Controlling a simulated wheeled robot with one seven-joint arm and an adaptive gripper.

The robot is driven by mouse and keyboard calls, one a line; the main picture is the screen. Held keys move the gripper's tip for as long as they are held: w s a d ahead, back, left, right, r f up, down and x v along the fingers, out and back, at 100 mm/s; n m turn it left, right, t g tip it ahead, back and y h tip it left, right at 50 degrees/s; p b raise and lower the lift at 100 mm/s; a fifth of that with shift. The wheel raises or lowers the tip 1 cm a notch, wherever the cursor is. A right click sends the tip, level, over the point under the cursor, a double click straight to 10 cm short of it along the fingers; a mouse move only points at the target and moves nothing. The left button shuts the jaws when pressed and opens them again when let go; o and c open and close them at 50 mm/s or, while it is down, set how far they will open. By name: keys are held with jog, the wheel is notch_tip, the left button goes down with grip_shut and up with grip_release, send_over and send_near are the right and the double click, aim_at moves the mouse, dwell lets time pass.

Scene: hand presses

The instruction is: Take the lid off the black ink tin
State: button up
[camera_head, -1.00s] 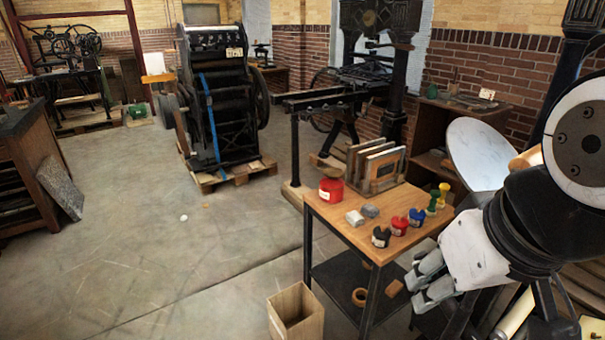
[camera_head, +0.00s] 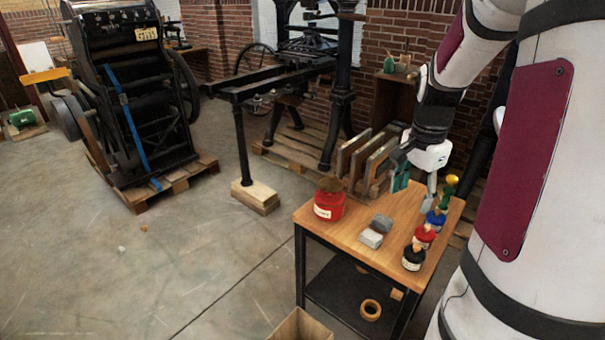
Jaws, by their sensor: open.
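The black ink tin (camera_head: 413,258) stands upright near the front right edge of the small wooden table (camera_head: 345,244). It has a pale label, and a wooden knob shows on top, so its lid appears to be on. A small red tin (camera_head: 425,236) and a small blue tin (camera_head: 436,218) stand in a row behind it. My gripper (camera_head: 415,187) is open and points down over the back right of the table, behind and above the tins. It is apart from the black tin, with nothing seen between its fingers.
Upright boards in a rack (camera_head: 356,155) stand behind, close to my gripper. A green and yellow object (camera_head: 448,190) is at the right. An open box (camera_head: 300,328) is on the floor.

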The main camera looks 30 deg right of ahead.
jog(key=s+d+f+m, duration=0.2)
jog(key=d+f+m, duration=0.1)
jog(key=d+f, duration=0.25)
send_over(417, 246)
jog(key=shift+y, duration=0.3)
notch_tip(417, 246, down, 7)
jog(key=shift+s+r, duration=0.1)
jog(key=shift+s, duration=0.05)
jog(key=shift+f, duration=3.15)
jog(key=shift+c, duration=0.2)
jog(key=c, duration=1.1)
